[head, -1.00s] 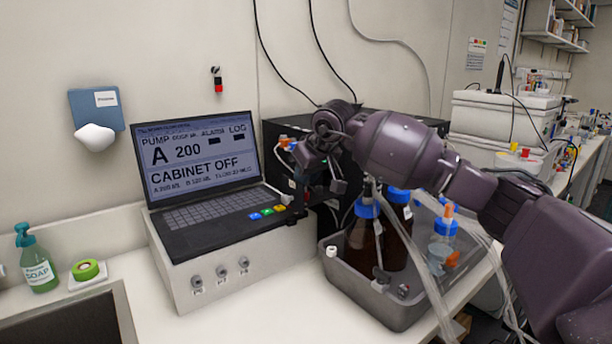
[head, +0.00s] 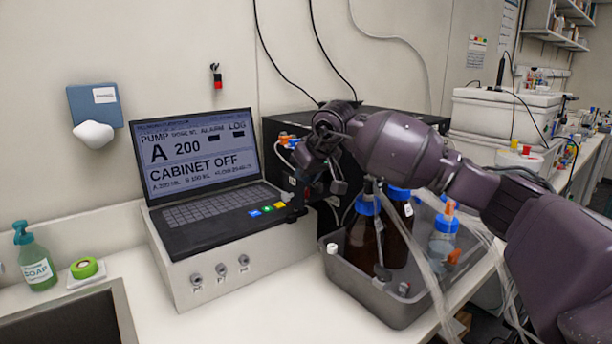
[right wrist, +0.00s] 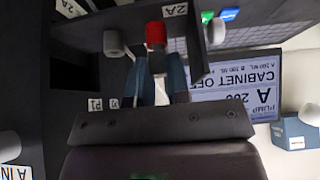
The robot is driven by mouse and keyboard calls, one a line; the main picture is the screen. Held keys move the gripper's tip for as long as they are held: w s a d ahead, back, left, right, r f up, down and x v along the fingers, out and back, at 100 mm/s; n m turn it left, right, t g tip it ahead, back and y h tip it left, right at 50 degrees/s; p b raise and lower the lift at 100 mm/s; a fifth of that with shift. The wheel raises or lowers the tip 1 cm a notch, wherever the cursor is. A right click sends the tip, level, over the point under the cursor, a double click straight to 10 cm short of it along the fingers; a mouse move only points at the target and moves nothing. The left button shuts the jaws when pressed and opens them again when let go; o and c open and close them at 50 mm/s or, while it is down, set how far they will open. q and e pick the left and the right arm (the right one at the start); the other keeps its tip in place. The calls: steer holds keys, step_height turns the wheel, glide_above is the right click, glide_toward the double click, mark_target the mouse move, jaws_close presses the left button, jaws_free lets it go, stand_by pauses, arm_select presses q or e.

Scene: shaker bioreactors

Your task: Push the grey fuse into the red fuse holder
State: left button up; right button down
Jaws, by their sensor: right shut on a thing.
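The red fuse holder (right wrist: 156,34) sticks out from a dark panel in the right wrist view, just past the fingertips of my right gripper (right wrist: 161,60). The right gripper is shut on the grey fuse, which is mostly hidden between the bluish fingers. I cannot tell how far the fuse sits in the holder. In the head view the right gripper (head: 314,165) is at the front of the black box, right of the laptop, and its wrist hides the holder there. My left gripper is not in view.
The laptop (head: 198,160) sits on a white console left of the gripper. A grey tray (head: 392,306) with brown bottles stands below the arm. Clear tubes (head: 433,290) hang nearby.

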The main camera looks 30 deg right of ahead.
steer(key=shift+f, duration=0.35)
stand_by(0.6)
steer(key=c, duration=1)
jaws_free()
